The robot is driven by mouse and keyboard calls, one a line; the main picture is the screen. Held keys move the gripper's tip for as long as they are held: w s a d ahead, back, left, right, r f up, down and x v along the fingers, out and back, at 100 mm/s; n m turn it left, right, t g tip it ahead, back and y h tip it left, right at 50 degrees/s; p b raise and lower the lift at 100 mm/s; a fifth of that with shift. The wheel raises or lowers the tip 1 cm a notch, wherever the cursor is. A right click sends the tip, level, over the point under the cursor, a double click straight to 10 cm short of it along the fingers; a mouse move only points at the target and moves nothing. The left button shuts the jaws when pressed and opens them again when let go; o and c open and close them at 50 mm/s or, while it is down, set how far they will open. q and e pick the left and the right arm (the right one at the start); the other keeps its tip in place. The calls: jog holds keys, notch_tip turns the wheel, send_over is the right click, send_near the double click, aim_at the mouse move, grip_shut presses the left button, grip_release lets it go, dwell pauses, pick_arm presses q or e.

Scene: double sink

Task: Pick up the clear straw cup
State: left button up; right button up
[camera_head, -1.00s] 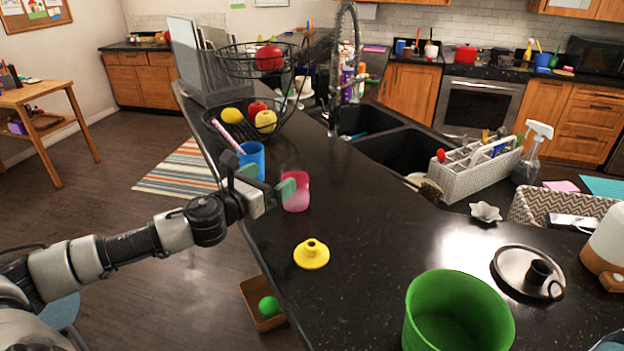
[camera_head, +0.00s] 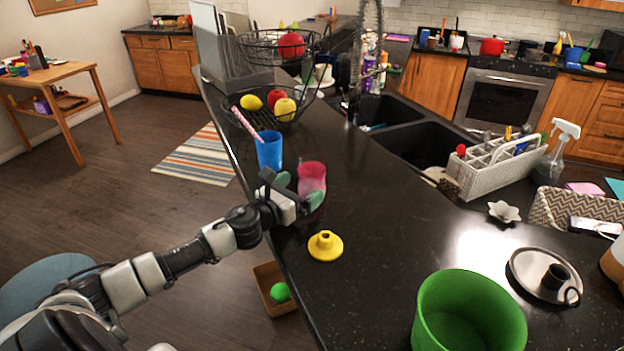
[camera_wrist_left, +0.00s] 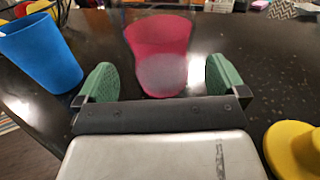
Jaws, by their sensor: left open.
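A see-through pink cup (camera_head: 312,177) stands upright on the dark counter; I see no straw in it. My left gripper (camera_head: 299,190) is open at its near side. In the left wrist view the pink cup (camera_wrist_left: 160,50) stands just ahead, between the lines of the two green fingers, with its base near the fingertips; I cannot tell whether they touch it. A blue cup (camera_head: 269,150) with a striped pink straw (camera_head: 246,124) stands behind and to the left; the blue cup also shows at the left of the wrist view (camera_wrist_left: 40,52). My right gripper is not in view.
A yellow cone-shaped piece (camera_head: 325,246) lies on the counter near the gripper. A wire fruit basket (camera_head: 262,107) stands behind the cups. A green bin (camera_head: 470,312) is at front right, a grey caddy (camera_head: 490,174) by the sink. The counter's left edge runs close to the cups.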

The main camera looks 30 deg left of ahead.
aim_at(302, 186)
pick_arm(q)
jog(key=w, duration=0.1)
jog(key=w+p, duration=0.1)
jog(key=w, duration=0.2)
jog(key=shift+d+r, duration=0.15)
jog(key=shift+d, duration=0.1)
jog(key=shift+w+d, duration=0.1)
jog(key=shift+w, duration=0.3)
jog(key=shift+s, duration=0.1)
jog(key=shift+c, duration=1.3)
jog(key=c, duration=0.8)
jog(key=shift+c, duration=0.2)
